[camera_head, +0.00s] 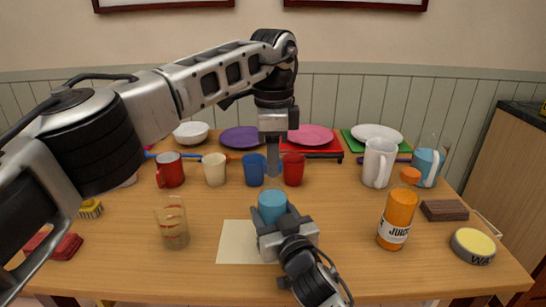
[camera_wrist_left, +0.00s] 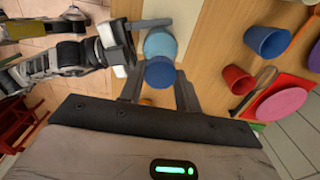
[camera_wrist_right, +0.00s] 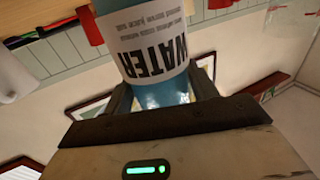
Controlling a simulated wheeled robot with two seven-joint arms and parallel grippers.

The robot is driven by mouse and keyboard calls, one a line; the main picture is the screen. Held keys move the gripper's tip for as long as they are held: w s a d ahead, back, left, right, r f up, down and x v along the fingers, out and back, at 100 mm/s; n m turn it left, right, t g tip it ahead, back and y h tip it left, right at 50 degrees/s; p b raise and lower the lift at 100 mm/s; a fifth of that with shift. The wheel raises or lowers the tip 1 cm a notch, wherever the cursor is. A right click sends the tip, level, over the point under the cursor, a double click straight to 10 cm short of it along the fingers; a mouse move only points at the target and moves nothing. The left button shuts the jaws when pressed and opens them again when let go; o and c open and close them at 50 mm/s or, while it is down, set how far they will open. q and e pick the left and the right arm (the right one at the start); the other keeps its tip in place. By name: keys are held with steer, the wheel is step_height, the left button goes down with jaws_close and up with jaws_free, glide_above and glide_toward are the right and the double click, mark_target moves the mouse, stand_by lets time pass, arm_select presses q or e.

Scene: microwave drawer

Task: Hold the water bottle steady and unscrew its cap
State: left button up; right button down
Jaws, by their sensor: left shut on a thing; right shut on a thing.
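The water bottle (camera_head: 272,207) is light blue and stands over the pale mat at the front middle. My right gripper (camera_head: 285,238) is shut on it; the right wrist view shows its white WATER label (camera_wrist_right: 152,55) just beyond the fingers. My left gripper (camera_head: 273,168) points straight down above the bottle. In the left wrist view a darker blue cap (camera_wrist_left: 160,75) sits between the left fingertips, with the light blue bottle top (camera_wrist_left: 160,42) right behind it. The left gripper is shut on the cap. I cannot tell whether the cap still touches the bottle.
A glass (camera_head: 172,225) stands left of the pale mat (camera_head: 235,245). An orange juice bottle (camera_head: 396,215) and a round yellow-topped tin (camera_head: 473,245) are at the right. Several cups, including a blue one (camera_head: 254,170) and a red one (camera_head: 293,170), stand behind, with plates further back.

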arm_select(q)
steer(key=shift+r, duration=2)
arm_select(e)
steer(key=shift+c, duration=1.9)
jaws_free()
